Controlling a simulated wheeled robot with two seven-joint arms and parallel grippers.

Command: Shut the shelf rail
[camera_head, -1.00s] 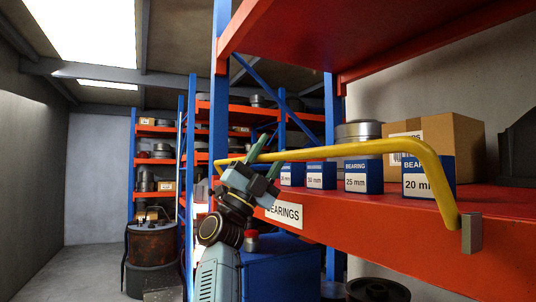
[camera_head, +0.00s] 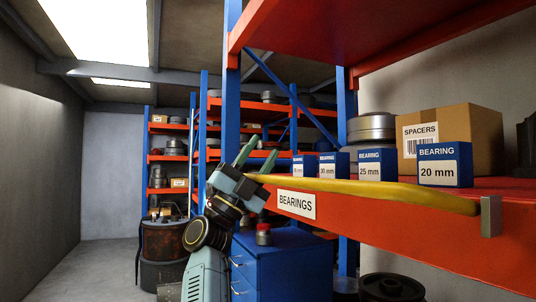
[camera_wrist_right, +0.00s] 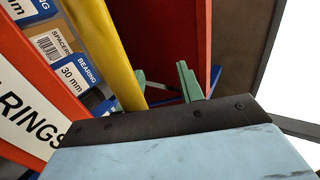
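The yellow shelf rail (camera_head: 375,191) lies low along the front edge of the red shelf (camera_head: 430,229), about level with the shelf top. Its near end meets a grey bracket (camera_head: 491,216); its far end is hidden near my right gripper. My right gripper (camera_head: 258,155) is at the far end of the rail with its fingers apart. In the right wrist view, the rail (camera_wrist_right: 112,45) runs down to the left finger and crosses in front of it. The gripper (camera_wrist_right: 163,80) looks open, with nothing clearly between its fingers. My left gripper is out of view.
Several blue bearing boxes (camera_head: 445,164) stand in a row behind the rail, with a cardboard spacers box (camera_head: 478,135) behind them. The aisle floor (camera_head: 105,262) at left is clear.

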